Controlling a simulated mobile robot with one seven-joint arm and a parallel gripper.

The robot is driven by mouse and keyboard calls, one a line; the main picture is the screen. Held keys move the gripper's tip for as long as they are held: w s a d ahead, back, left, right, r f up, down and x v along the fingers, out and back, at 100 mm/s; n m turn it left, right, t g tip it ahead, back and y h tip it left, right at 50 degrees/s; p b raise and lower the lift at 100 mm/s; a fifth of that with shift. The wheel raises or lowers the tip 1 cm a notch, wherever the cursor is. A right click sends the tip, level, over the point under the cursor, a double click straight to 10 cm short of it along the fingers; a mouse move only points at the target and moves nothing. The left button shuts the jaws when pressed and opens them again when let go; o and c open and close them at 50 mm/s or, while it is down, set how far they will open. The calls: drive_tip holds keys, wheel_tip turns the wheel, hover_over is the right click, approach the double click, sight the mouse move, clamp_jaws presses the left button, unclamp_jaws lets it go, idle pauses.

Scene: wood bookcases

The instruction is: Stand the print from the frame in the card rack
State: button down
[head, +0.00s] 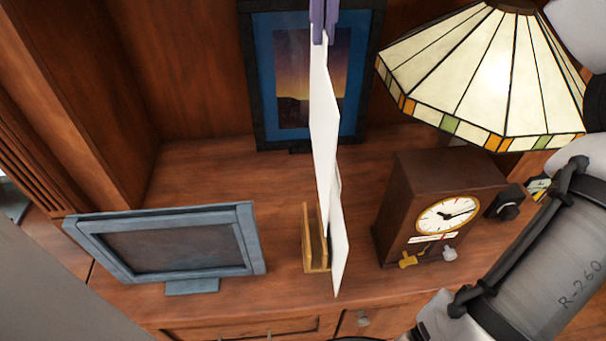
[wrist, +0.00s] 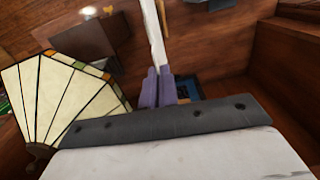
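My gripper (head: 324,22), with purple fingers, is shut on the upper edge of a thin white print (head: 323,110), seen nearly edge-on. In the wrist view the fingers (wrist: 157,88) pinch the white sheet (wrist: 153,35). The small wooden card rack (head: 308,238) stands on the shelf top below. The print's lower end reaches the rack in the picture; I cannot tell whether it is in the slot. A second white card (head: 339,245) shows at the rack's right side, partly overlapped by the print. A blue-grey frame (head: 250,238) with a dark, blank opening stands at left.
A brown mantel clock (head: 400,215) stands close to the right of the rack. A stained-glass lamp (head: 480,75) is at the back right. A dark frame with a sunset picture (head: 262,90) stands behind the print. Wood is bare between the left frame and rack.

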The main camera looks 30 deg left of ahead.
wheel_tip(320, 180, down, 4)
drive_tip(key=shift+d+r+b, duration=0.1)
drive_tip(key=shift+b, duration=1)
drive_tip(key=shift+s+d+f, duration=0.15)
drive_tip(key=shift+d+f, duration=0.05)
drive_tip(key=shift+f, duration=0.05)
drive_tip(key=b, duration=0.4)
approach(317, 169)
drive_tip(key=shift+w+a+f, duration=0.1)
drive_tip(key=shift+w+f, duration=0.1)
drive_tip(key=shift+f, duration=1.55)
drive_tip(key=shift+w+a+f, duration=0.1)
drive_tip(key=shift+w+f, duration=0.05)
drive_tip(key=shift+f, duration=1.65)
drive_tip(key=shift+w+f, duration=0.2)
drive_tip(key=shift+f, duration=1.65)
drive_tip(key=shift+f+b, duration=0.15)
drive_tip(key=shift+b, duration=0.15)
drive_tip(key=c, duration=1.7)
unclamp_jaws()
drive_tip(key=shift+r, duration=0.25)
